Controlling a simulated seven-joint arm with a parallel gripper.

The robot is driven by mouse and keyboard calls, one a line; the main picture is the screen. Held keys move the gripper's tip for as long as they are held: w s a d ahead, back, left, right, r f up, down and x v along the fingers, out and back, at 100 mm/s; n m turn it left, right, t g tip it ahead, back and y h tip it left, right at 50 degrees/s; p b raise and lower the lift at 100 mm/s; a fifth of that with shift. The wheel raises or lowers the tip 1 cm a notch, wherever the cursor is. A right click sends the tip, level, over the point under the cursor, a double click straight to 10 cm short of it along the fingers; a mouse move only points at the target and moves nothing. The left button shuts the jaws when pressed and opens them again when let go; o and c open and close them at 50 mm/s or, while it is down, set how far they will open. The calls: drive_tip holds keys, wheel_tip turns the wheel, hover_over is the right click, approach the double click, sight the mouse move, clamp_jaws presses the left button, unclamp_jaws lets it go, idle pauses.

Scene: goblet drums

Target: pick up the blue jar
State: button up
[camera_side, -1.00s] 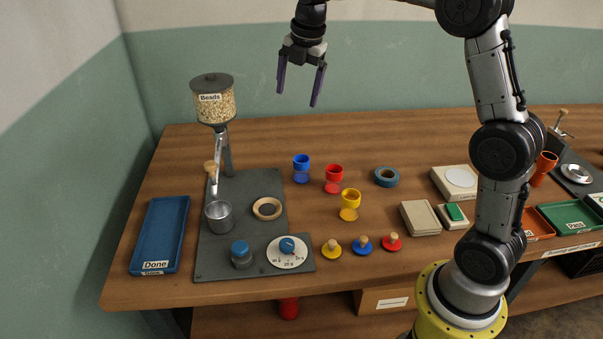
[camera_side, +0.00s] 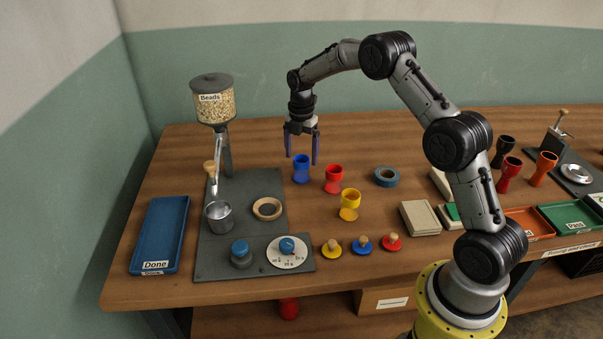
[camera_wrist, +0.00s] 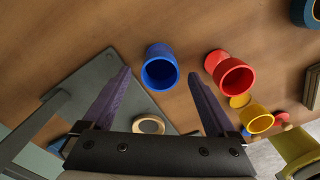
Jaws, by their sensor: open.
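I see no contact between the fingers and the jar.
A red jar (camera_side: 333,178) stands close to the right of the blue one, with a yellow jar (camera_side: 350,204) nearer the front. The bead dispenser (camera_side: 214,105) rises to the left over the grey plate (camera_side: 225,258). A blue tape roll (camera_side: 387,176) lies farther right.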

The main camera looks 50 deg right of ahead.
sight(301, 169)
drive_tip(key=shift+a+f, duration=0.2)
drive_tip(key=shift+f, duration=2.8)
drive_tip(key=shift+c, duration=0.2)
drive_tip(key=shift+r, duration=0.1)
clamp_jaws()
